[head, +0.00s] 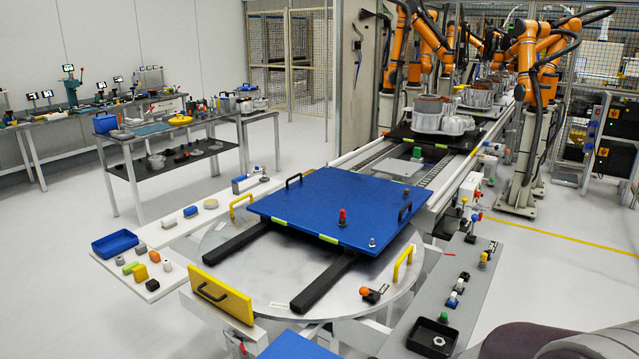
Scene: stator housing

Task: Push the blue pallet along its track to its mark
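The blue pallet (320,203) is a flat square plate with black handles on its left and right sides. The rails rest on a round grey turntable (236,287). Yellow-green strips (279,221) show along the pallet's near edge; I cannot tell which mark is the pallet's. Neither of my grippers is in view.
A roller conveyor (378,160) runs back from the pallet toward stator housings (445,117) and orange robot arms. Yellow handles (403,263) and a yellow plate (221,293) stand at the turntable's rim. A parts shelf (150,273) lies left, a grey control panel (455,290) right.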

